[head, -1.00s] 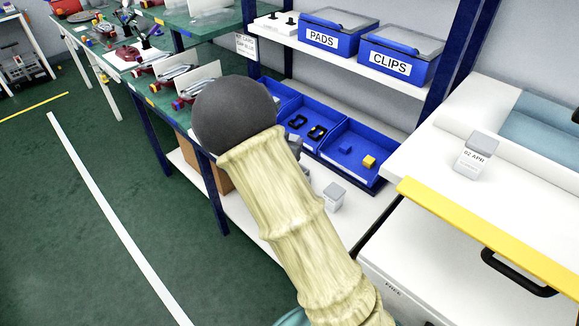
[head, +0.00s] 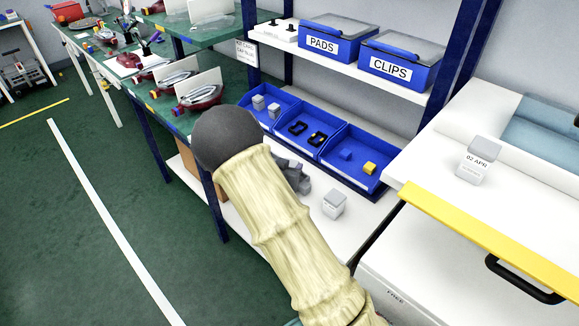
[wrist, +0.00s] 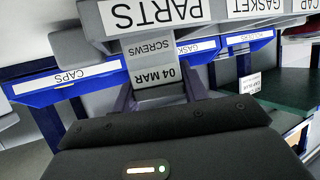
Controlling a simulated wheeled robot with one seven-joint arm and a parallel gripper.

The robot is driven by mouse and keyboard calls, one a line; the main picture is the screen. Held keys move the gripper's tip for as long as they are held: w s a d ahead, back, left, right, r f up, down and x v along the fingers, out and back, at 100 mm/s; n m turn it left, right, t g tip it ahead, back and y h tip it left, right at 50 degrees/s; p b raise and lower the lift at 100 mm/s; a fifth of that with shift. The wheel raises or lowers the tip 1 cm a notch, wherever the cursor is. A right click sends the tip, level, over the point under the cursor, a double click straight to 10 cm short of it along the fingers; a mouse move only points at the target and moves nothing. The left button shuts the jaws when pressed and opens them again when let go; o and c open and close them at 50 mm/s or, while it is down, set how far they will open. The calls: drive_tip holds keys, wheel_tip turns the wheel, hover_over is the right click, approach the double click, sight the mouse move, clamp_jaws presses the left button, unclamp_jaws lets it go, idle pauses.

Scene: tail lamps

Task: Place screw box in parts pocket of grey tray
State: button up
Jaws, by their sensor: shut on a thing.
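In the wrist view, which looks upside down, my gripper (wrist: 158,94) is shut on the screw box (wrist: 153,66), a small box with a white label reading "04 MAR SCREWS". The grey tray (wrist: 85,22) is at the top of this view, with white labels reading PARTS, GASKET and CAP along its front. The box appears right by the PARTS label (wrist: 155,12). I cannot tell whether they touch. The inside of the parts pocket is not visible. In the head view my arm hides the held box, and I cannot make out the tray.
Blue bins (head: 352,160) with small parts stand on the lower shelf. A white box with a grey lid (head: 334,204) stands in front of them. Another, labelled "02 APR" (head: 476,165), is on the white bench at right. PADS (head: 337,38) and CLIPS (head: 397,62) boxes sit above.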

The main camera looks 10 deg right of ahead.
drive_tip(key=shift+f, duration=0.15)
drive_tip(key=o, duration=1)
drive_tip(key=shift+o, duration=0.2)
drive_tip(key=shift+r, duration=0.25)
drive_tip(key=v, duration=1.2)
drive_tip(key=shift+f, duration=0.1)
